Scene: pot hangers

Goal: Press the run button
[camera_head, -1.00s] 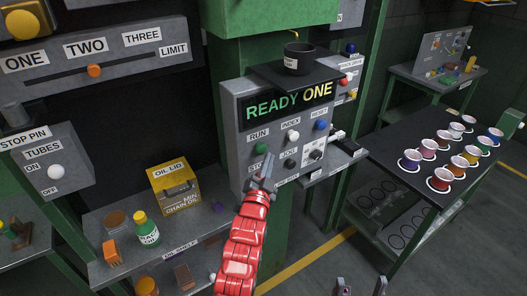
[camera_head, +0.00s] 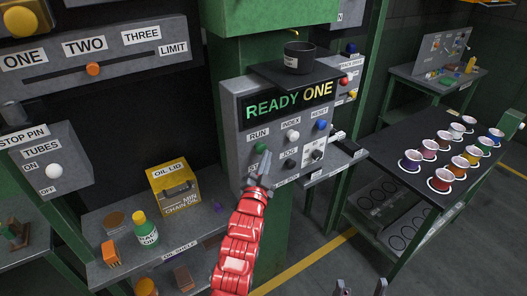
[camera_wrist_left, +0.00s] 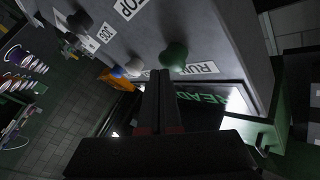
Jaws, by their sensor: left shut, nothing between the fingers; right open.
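The run button is a green knob (camera_head: 260,147) under the RUN label on the grey control panel (camera_head: 231,126). It also shows in the wrist view (camera_wrist_left: 174,55), beside its RUN label. My left gripper (camera_head: 265,160) is shut and empty, its fingertips just below and in front of the green knob. In the wrist view the left fingertips (camera_wrist_left: 161,73) end close to the green knob; I cannot tell whether they touch it. The display (camera_head: 289,101) reads READY ONE. My right gripper (camera_head: 361,287) is open at the bottom edge, only its fingertips showing.
A white INDEX knob (camera_head: 293,135) and a blue RESET knob (camera_head: 320,125) sit right of the green one. My left gripper hides the STOP area. A black cup (camera_head: 299,58) stands on the panel's top shelf. An oil shelf (camera_head: 196,226) is at lower left.

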